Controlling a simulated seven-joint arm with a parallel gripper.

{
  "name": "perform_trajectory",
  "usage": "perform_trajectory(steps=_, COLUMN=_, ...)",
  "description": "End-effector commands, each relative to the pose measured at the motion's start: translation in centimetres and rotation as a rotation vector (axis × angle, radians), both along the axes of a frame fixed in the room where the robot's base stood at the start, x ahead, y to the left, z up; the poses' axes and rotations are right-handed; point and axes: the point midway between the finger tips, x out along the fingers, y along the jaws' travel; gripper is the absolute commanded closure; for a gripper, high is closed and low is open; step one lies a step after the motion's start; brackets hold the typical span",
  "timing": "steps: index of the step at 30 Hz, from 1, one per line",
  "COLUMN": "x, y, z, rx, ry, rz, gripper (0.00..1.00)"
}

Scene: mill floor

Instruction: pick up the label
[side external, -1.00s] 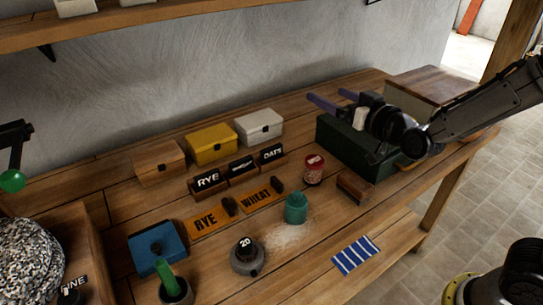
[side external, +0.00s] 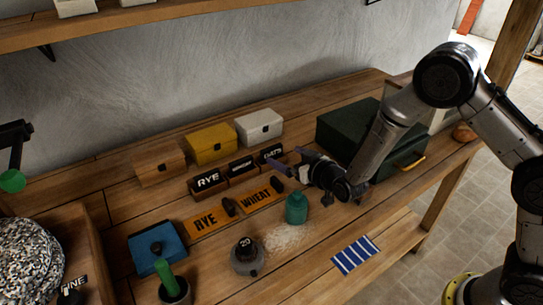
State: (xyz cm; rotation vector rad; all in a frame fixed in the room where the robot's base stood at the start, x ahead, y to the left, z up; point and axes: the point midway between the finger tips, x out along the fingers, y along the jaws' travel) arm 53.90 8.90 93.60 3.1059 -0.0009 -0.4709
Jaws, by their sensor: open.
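Two orange labels lie flat on the wooden bench: one reads RYE (side external: 205,222), the other WHEAT (side external: 256,197). Each has a dark knob-like piece at its right end. Three small black labels stand in holders behind them: RYE (side external: 207,178), a middle one (side external: 241,165) too small to read, and OATS (side external: 270,154), partly covered by my gripper.
Wooden, yellow (side external: 210,144) and white (side external: 258,126) boxes stand behind the labels. A green jar (side external: 296,208), a weight marked 20 (side external: 246,256) and a blue box (side external: 157,247) stand in front. A green case (side external: 342,128) is right. A striped cloth (side external: 355,255) lies at the front.

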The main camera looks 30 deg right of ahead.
Motion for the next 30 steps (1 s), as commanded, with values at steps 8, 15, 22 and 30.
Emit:
perform_trajectory(steps=8, x=2.2, y=0.0, z=-0.5, rx=0.001, ry=-0.001, rz=-0.001, gripper=0.0)
perform_trajectory(steps=15, x=5.1, y=0.1, z=-1.2, rx=0.001, ry=0.0, rz=0.0, gripper=0.0)
perform_trajectory(steps=22, x=5.6, y=0.1, z=-1.3, rx=0.0, ry=-0.001, rz=0.0, gripper=0.0)
perform_trajectory(steps=30, x=5.6, y=0.1, z=-1.3, rx=0.0, ry=-0.001, rz=0.0, gripper=0.32)
